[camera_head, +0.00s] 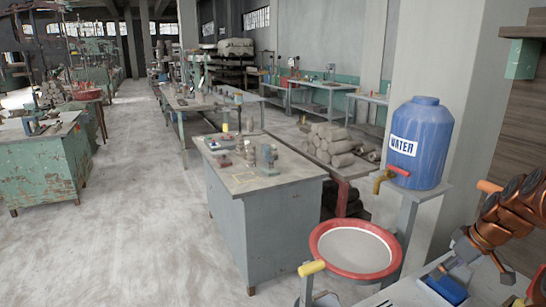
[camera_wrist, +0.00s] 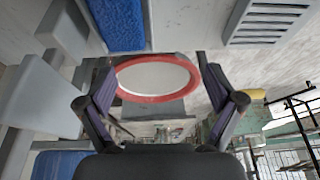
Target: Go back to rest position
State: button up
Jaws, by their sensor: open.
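My gripper (camera_wrist: 160,112) is open, its two dark fingers spread wide apart with nothing held between them. In the wrist view the red-rimmed basin (camera_wrist: 123,90) shows beyond and between the fingers, apart from them. In the head view my copper-coloured arm comes in from the right edge, above the bench at the lower right. The same red-rimmed basin (camera_head: 319,255) stands left of my arm in the head view. No object in the gripper shows in either view.
A blue water barrel (camera_head: 420,148) with a tap stands on a stand behind my arm. A grey workbench (camera_head: 262,225) with small items is left of the basin. A green cabinet (camera_head: 40,172) stands far left. The floor (camera_head: 125,235) between them is clear.

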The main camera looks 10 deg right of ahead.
jog(key=s+a+r+g, duration=0.1)
jog(key=s+a+r, duration=0.15)
jog(key=a, duration=0.95)
jog(key=s+a+r+g, duration=0.2)
jog(key=s+a, duration=0.1)
jog(key=a, duration=1)
jog(key=s+a+f+m+g+h+p, duration=0.1)
jog(key=s+a, duration=0.4)
jog(key=s, duration=0.5)
jog(key=s+a+f+m+g+p, duration=0.1)
jog(key=s+a, duration=0.4)
jog(key=s, duration=0.5)
jog(key=shift+f+m+g+h, duration=0.3)
jog(key=shift+f+m+h, duration=0.1)
jog(key=shift+f+m, duration=0.25)
jog(key=shift+r, duration=0.1)
jog(key=shift+c, duration=0.3)
